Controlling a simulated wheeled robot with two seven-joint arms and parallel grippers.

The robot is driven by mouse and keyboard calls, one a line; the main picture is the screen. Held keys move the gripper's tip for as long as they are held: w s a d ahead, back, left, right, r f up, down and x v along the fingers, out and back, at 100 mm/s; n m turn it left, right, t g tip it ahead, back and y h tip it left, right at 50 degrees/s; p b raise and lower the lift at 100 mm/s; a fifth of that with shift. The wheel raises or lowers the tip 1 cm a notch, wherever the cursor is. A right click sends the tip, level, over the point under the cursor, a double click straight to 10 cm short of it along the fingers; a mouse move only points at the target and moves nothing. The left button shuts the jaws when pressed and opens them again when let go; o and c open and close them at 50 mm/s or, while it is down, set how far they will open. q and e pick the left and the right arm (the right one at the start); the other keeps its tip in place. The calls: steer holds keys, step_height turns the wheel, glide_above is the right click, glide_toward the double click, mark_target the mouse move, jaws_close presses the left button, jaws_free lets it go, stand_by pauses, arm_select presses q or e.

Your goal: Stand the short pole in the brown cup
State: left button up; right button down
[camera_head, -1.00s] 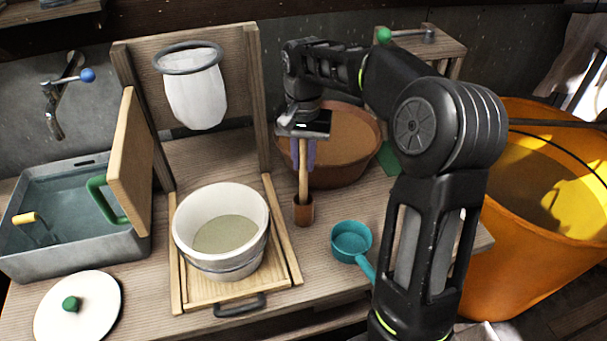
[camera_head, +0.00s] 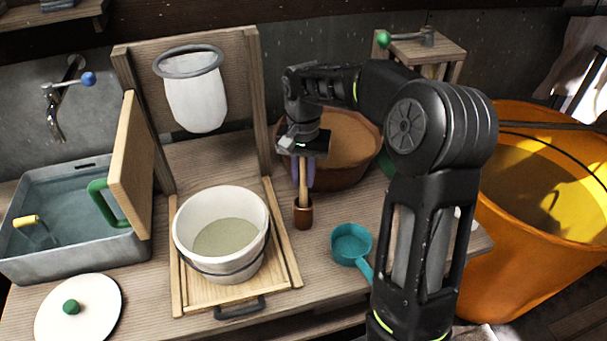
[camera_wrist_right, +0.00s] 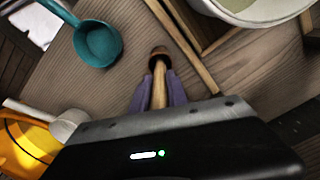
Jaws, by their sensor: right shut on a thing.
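The brown cup (camera_head: 303,216) stands on the wooden table, right of the white bucket. The short pole (camera_head: 303,185) is upright, with its lower end inside the cup's mouth; whether it touches the bottom is hidden. My right gripper (camera_head: 303,172) is above the cup, its purple fingers shut on the pole's upper part. In the right wrist view the pole (camera_wrist_right: 159,88) runs between the fingers (camera_wrist_right: 159,92) to the cup (camera_wrist_right: 160,54). My left gripper is not in view.
The white bucket (camera_head: 184,238) stands on a wooden tray left of the cup. A teal ladle (camera_head: 351,243) lies to the right. A wide brown bowl (camera_head: 350,165) is behind my gripper. A large orange tub (camera_head: 545,215) stands at far right.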

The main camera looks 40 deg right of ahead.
steer(key=c, duration=1.3)
jaws_free()
steer(key=shift+r, duration=0.15)
step_height(320, 180, up, 8)
steer(key=shift+w+f, duration=0.1)
step_height(320, 180, up, 4)
steer(key=shift+f+p, duration=0.25)
steer(key=shift+p, duration=0.75)
steer(key=shift+r+p, duration=0.4)
steer(key=shift+f, duration=0.1)
